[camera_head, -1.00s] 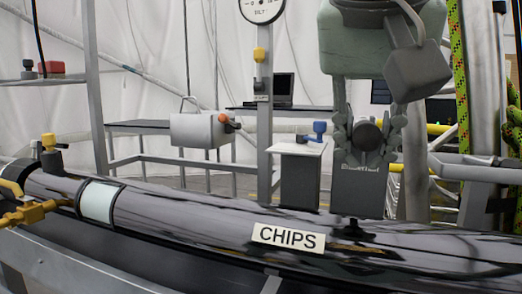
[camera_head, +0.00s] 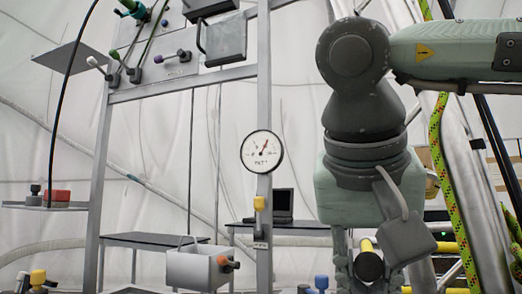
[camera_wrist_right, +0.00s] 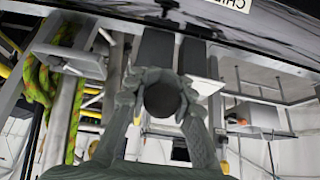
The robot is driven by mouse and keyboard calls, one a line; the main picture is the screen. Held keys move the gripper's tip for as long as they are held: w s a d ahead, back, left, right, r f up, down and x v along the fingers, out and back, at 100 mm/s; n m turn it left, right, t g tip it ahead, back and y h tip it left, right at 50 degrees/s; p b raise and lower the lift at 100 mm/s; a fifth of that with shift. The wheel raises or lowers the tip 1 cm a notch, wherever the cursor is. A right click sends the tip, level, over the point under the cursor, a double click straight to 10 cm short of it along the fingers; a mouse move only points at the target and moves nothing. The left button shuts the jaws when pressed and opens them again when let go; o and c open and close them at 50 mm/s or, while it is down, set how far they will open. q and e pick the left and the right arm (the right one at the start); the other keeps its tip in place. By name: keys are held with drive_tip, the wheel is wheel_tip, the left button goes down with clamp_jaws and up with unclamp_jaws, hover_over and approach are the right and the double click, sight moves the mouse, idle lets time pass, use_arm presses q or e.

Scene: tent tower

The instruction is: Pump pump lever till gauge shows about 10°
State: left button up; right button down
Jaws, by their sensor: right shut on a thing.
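The round white tilt gauge (camera_head: 262,152) hangs on a grey post in the head view. Its needle points up and a little right of the top; its numbers are too small to read. My right gripper (camera_head: 367,268) is at the bottom of the head view, pointing down, with its fingers around a dark round bar end, apparently the pump lever's handle (camera_head: 369,267). In the right wrist view, the fingers (camera_wrist_right: 162,95) are closed around the same dark round end. The rest of the lever is hidden or out of frame. My left gripper is out of view.
A grey box (camera_head: 196,270) with an orange knob is left of the gripper. A blue valve knob (camera_head: 321,283) is close on its left. A green-yellow rope (camera_head: 440,170) and metal poles stand on its right. A laptop (camera_head: 270,205) is on a back table.

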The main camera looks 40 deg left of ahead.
drive_tip(key=shift+w+a+r+p, duration=0.1)
drive_tip(key=shift+w+r+p, duration=0.2)
drive_tip(key=shift+r, duration=0.55)
drive_tip(key=shift+w+a+r+p, duration=0.1)
drive_tip(key=shift+w+r, duration=0.25)
drive_tip(key=shift+r, duration=0.5)
drive_tip(key=shift+s+f+b, duration=0.25)
drive_tip(key=shift+f+b, duration=0.2)
drive_tip(key=shift+f, duration=0.2)
drive_tip(key=shift+w+r+p, duration=0.15)
drive_tip(key=shift+r+p, duration=0.3)
drive_tip(key=shift+p, duration=0.1)
drive_tip(key=c, duration=1.2)
unclamp_jaws()
